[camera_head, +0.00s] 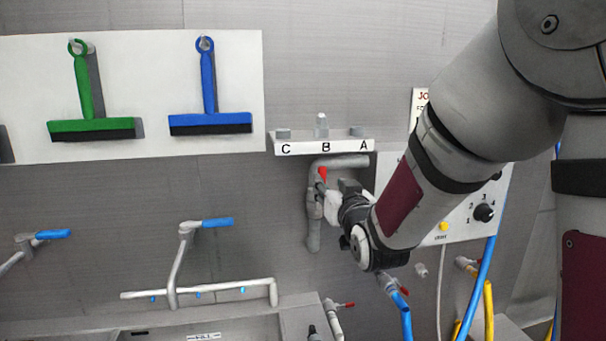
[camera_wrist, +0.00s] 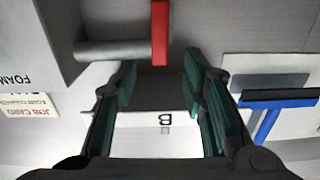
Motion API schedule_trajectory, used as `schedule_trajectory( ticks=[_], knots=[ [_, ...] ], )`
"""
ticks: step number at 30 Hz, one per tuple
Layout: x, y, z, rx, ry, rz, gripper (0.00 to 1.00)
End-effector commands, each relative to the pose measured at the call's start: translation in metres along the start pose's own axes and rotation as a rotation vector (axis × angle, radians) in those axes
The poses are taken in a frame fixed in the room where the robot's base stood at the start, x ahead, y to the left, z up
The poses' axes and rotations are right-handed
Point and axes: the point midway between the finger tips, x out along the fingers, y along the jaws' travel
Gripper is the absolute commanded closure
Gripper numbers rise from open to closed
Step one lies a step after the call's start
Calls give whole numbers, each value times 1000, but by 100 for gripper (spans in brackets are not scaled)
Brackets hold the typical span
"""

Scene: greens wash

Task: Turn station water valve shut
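A red valve lever (camera_head: 323,174) sits on the grey pipe (camera_head: 314,232) below the lettered shelf. In the wrist view the red lever (camera_wrist: 160,33) stands at the end of a round grey stem (camera_wrist: 115,50). My gripper (camera_head: 326,198) is at the pipe, close to the lever. In the wrist view my gripper (camera_wrist: 160,72) is open, with nothing between its dark green finger pads. The lever shows just beyond the fingertips, roughly in line with the gap. I cannot tell whether a finger touches it. My gripper and arm hide part of the pipe and the panel.
The shelf marked C, B, A (camera_head: 297,147) juts out above the pipe. A control panel (camera_head: 455,215) is behind my arm. Green (camera_head: 90,128) and blue (camera_head: 210,122) squeegees hang at left. Sink taps (camera_head: 180,262) stand below. Blue (camera_head: 483,270) and yellow hoses hang at right.

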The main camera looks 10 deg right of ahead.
Motion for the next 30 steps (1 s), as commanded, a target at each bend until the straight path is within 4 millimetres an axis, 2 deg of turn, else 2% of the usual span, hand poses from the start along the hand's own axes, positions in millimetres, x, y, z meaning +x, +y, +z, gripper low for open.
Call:
schedule_trajectory(
  ticks=[6, 12, 18, 26, 27, 30],
  knots=[
    [43, 0, 0, -2, -1, 0, 62],
    [71, 0, 0, -1, -1, 0, 62],
    [83, 0, 0, 0, -1, 0, 62],
    [84, 0, 0, 0, -1, 0, 62],
    [84, 0, 0, 0, -1, 0, 66],
    [84, 0, 0, 0, -1, 0, 89]
  ],
)
